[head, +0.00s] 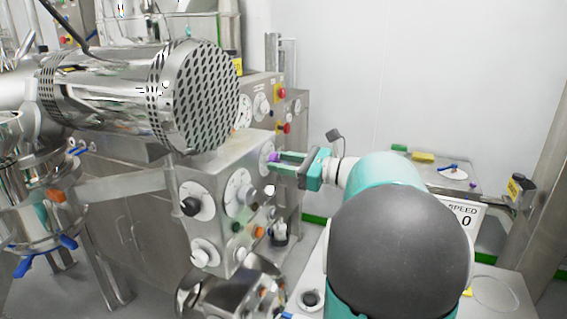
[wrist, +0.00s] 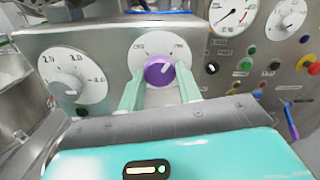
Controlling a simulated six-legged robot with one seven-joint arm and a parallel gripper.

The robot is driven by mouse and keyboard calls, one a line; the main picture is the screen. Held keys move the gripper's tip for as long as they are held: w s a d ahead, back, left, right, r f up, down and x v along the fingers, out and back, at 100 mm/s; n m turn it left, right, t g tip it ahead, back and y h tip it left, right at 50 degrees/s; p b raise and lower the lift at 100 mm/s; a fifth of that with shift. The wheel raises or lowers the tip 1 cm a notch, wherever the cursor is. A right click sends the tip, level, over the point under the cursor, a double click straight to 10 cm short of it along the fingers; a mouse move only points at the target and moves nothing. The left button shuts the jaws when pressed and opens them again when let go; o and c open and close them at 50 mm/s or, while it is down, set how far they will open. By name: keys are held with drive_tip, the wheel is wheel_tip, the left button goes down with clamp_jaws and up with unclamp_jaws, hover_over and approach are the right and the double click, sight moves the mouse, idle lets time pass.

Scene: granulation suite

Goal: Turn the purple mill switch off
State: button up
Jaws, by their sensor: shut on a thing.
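The purple mill switch (wrist: 159,71) is a round knob on a white dial plate, on the grey face of a control box. In the wrist view its pale pointer mark points up and to the right. My gripper (wrist: 160,88) has its two green fingers on either side of the knob and is shut on it. In the head view my gripper (head: 280,163) reaches from the right to the box, and only a bit of the purple switch (head: 273,157) shows at the fingertips.
The control box (head: 213,170) also carries a black knob (head: 190,206), a white knob (head: 199,257) and small coloured buttons. A perforated steel motor cylinder (head: 195,95) hangs above it. Behind stands another panel with a red button (head: 281,93).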

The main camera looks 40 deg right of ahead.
drive_tip(key=n, duration=0.4)
drive_tip(key=shift+n, duration=0.3)
drive_tip(key=n, duration=0.3)
drive_tip(key=shift+n, duration=0.4)
drive_tip(key=n, duration=0.3)
drive_tip(key=shift+d+r+n, duration=0.1)
drive_tip(key=shift+n, duration=2)
drive_tip(key=o, duration=1)
drive_tip(key=v, duration=1.3)
drive_tip(key=shift+s+d, duration=0.2)
drive_tip(key=shift+s, duration=0.1)
